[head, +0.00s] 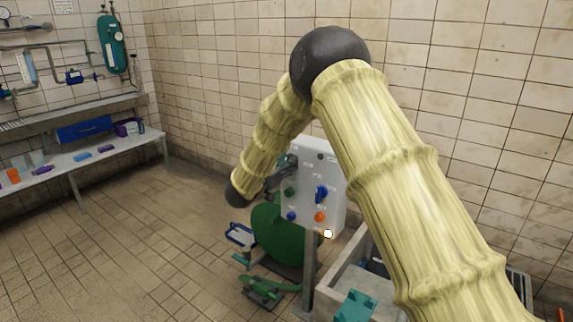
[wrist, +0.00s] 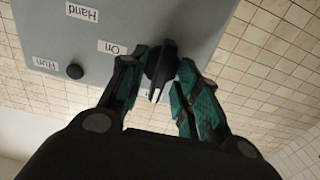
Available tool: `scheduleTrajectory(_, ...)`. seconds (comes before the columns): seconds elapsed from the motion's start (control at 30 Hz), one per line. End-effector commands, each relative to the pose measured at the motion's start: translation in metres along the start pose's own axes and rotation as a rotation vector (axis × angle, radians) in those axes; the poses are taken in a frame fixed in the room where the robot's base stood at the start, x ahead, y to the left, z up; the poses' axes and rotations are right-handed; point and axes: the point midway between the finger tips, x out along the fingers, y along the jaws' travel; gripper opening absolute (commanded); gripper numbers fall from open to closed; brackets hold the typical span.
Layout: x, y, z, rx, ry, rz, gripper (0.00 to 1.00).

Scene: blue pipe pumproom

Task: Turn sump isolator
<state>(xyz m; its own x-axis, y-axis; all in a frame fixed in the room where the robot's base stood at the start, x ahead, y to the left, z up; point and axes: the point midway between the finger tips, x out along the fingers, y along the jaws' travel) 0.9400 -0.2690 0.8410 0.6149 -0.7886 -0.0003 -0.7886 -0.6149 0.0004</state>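In the wrist view, a black rotary knob (wrist: 160,64) with a pale pointer line stands out from a grey panel (wrist: 150,18). Upside-down labels beside it read "On" and "Hand". My gripper (wrist: 163,85) has its teal-padded fingers apart, one on each side of the knob. The left finger is very close to the knob; a small gap shows on the right. I cannot tell whether either finger touches. In the head view, a light grey control box (head: 306,163) carries a blue knob (head: 321,194). My arm's far end is left of this box, and the fingers are mostly hidden.
The box also bears an orange knob (head: 319,217) and green and blue buttons. A large green round body (head: 270,232) stands below it. A sink or trough (head: 345,280) is at lower right. A bench (head: 75,165) with small items lines the left wall. The left floor is clear.

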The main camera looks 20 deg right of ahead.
Motion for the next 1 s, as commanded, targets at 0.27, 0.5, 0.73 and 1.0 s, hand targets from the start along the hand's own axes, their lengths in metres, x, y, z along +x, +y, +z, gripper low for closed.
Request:
scheduleTrajectory(0.27, -0.0004, -0.0003, -0.0001, 0.0, 0.0, 0.0, 0.0)
scheduleTrajectory(0.5, -0.0007, -0.0007, -0.0002, 0.005, 0.0, -0.001, 0.0)
scheduleTrajectory(0.73, -0.0008, -0.0006, -0.0001, 0.069, 0.0, -0.002, 0.0)
scheduleTrajectory(1.0, -0.0006, 0.0006, 0.0007, 0.263, -0.001, -0.002, 0.0)
